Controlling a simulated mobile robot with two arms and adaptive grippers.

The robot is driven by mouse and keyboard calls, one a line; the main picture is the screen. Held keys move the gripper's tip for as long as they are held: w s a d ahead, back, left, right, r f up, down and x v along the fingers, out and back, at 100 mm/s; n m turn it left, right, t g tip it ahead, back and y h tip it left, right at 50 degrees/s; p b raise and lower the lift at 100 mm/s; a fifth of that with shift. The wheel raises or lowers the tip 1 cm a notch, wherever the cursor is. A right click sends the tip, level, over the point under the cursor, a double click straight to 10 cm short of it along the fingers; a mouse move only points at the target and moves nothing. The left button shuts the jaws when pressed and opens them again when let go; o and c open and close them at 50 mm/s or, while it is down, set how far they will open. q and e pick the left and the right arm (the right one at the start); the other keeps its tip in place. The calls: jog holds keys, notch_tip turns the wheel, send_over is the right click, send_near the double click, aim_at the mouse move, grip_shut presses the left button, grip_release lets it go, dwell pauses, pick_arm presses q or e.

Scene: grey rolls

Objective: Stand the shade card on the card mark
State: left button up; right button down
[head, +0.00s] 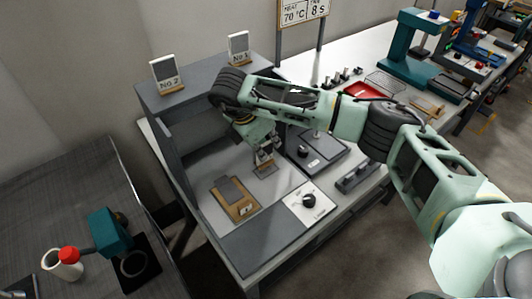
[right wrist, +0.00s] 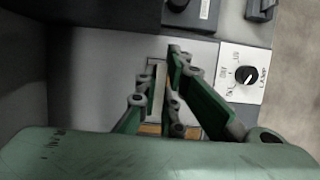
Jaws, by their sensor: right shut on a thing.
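My right gripper (head: 265,152) is low over the pale floor of the grey booth, its fingers pointing down. In the right wrist view its fingers (right wrist: 170,75) are shut on a thin, light grey card (right wrist: 160,88), seen nearly edge-on. I take this for the shade card; its face is mostly hidden by the fingers. A small grey-brown patch (head: 265,170) shows right below the fingertips in the head view. I cannot tell whether it is the card mark or part of the card, or whether the card touches the floor. My left gripper is not in view.
A wooden board with a grey patch (head: 235,200) lies left of the gripper. A lamp switch panel (head: 308,201) and a dark device with a knob (head: 315,152) lie to the right. Cards No 2 (head: 167,74) and No 1 (head: 238,47) stand on the booth top.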

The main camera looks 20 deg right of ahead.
aim_at(268, 159)
notch_tip(268, 159, down, 3)
jog(key=shift+f+p, duration=0.2)
jog(key=shift+p, duration=0.45)
jog(key=shift+f, duration=0.3)
jog(key=c, duration=1.9)
grip_release()
jog(key=shift+r, duration=0.1)
jog(key=b+v, duration=0.3)
jog(key=v, duration=0.9)
jog(key=shift+d, duration=0.1)
